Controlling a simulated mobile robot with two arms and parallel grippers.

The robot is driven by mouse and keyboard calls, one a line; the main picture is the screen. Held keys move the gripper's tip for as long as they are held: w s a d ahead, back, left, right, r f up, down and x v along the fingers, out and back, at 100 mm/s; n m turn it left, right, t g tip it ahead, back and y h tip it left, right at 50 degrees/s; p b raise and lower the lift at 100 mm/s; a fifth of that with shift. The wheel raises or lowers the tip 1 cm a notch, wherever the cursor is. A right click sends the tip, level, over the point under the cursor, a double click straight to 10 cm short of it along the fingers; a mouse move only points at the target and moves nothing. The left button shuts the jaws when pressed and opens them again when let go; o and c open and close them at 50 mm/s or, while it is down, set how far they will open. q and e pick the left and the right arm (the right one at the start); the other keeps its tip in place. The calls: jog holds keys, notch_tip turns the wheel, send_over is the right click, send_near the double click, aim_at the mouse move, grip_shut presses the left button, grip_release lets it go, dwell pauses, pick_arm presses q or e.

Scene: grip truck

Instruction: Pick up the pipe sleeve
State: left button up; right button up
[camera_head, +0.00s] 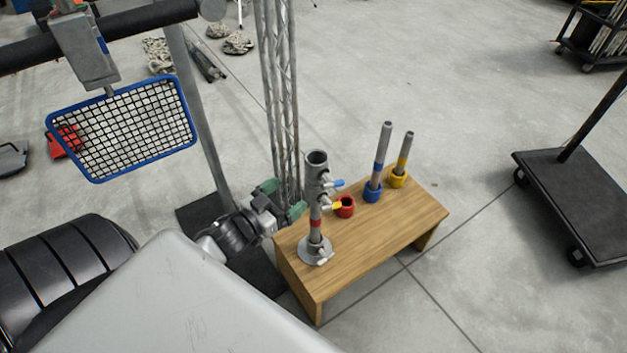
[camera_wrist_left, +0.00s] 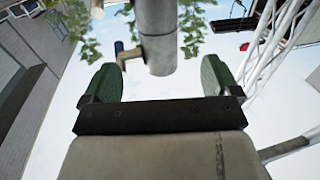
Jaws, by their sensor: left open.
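The pipe sleeve (camera_head: 317,160), a grey metal tube with blue- and yellow-handled clamps, stands upright around the upper part of a pipe with a red band (camera_head: 315,224). The pipe rises from a round metal base on a wooden bench (camera_head: 375,232). My left gripper (camera_head: 283,198), with green finger pads, is open just left of the sleeve. In the left wrist view a grey tube (camera_wrist_left: 157,38), seemingly the sleeve, hangs into view beyond and between the open fingers (camera_wrist_left: 158,78), with a clamp handle at its left. It is not gripped. My right gripper is not in view.
On the bench stand a red cup (camera_head: 345,206), a blue cup (camera_head: 372,193) with a blue-banded pipe, and a yellow cup (camera_head: 397,178) with a yellow-banded pipe. A lattice truss (camera_head: 280,95) rises behind my left gripper. A dark cart (camera_head: 575,205) stands at right.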

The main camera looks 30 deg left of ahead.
aim_at(308, 183)
pick_arm(q)
jog(key=w, duration=0.2)
jog(key=w+d, duration=0.1)
jog(key=w, duration=0.1)
jog(key=shift+w+d, duration=0.1)
jog(key=shift+d, duration=0.05)
jog(key=shift+w+f, duration=0.1)
jog(key=shift+w, duration=0.35)
jog(key=w, duration=0.3)
jog(key=shift+w+d+f+b, duration=0.25)
jog(key=shift+d+f+b, duration=0.05)
jog(key=shift+f+b, duration=0.1)
jog(key=shift+w+d, duration=0.1)
jog(key=shift+w, duration=0.35)
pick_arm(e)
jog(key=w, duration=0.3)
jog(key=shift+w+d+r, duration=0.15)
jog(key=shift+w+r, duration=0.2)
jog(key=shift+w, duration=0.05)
pick_arm(q)
jog(key=c, duration=1.4)
